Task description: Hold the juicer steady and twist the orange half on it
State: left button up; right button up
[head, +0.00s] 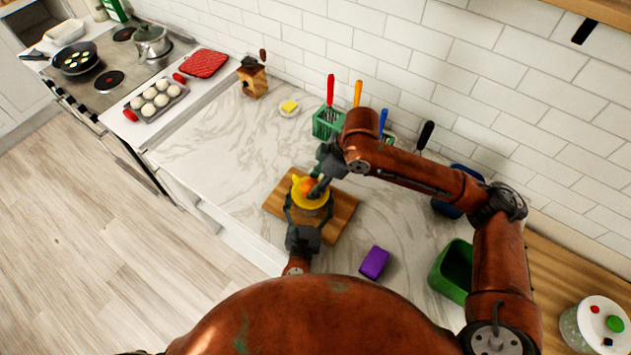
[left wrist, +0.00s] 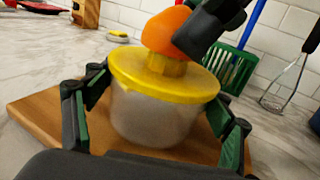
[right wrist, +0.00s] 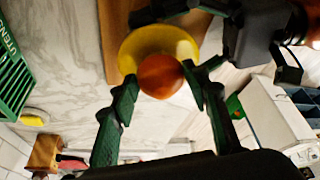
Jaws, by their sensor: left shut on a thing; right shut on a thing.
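The juicer (left wrist: 155,115) has a yellow top and a clear cup, and stands upright on a wooden cutting board (head: 343,213). My left gripper (head: 306,212) is shut around the juicer's cup, one finger on each side in the left wrist view (left wrist: 155,122). The orange half (left wrist: 163,30) sits on the yellow cone of the juicer. My right gripper (right wrist: 160,80) is shut on the orange half from above, with a finger on either side of it. In the head view the orange half (head: 309,185) is partly hidden by my right gripper.
A purple sponge (head: 374,262) and a green bin (head: 453,270) are to the right of the board. A green utensil holder (head: 326,123) stands behind, near the tiled wall. The counter left of the board is clear.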

jog(key=n, duration=0.1)
jog(key=n+g, duration=0.1)
jog(key=n, duration=0.1)
jog(key=shift+w+f+n+g, duration=0.15)
jog(key=shift+w+n+g, duration=0.1)
jog(key=shift+n+g, duration=0.45)
jog(key=shift+n, duration=0.7)
jog(key=shift+f, duration=0.15)
jog(key=m+t, duration=0.1)
jog(key=m, duration=0.1)
jog(key=m+t, duration=0.1)
jog(key=m, duration=0.2)
jog(key=shift+s, duration=0.35)
pick_arm(q)
jog(key=shift+r, duration=0.1)
pick_arm(e)
jog(key=m, duration=0.2)
jog(key=m+t, duration=0.1)
jog(key=m, duration=0.1)
jog(key=m+t+h, duration=0.1)
jog(key=m, duration=0.1)
jog(key=shift+s+m, duration=0.3)
jog(key=shift+s, duration=0.1)
jog(key=shift+o, duration=0.2)
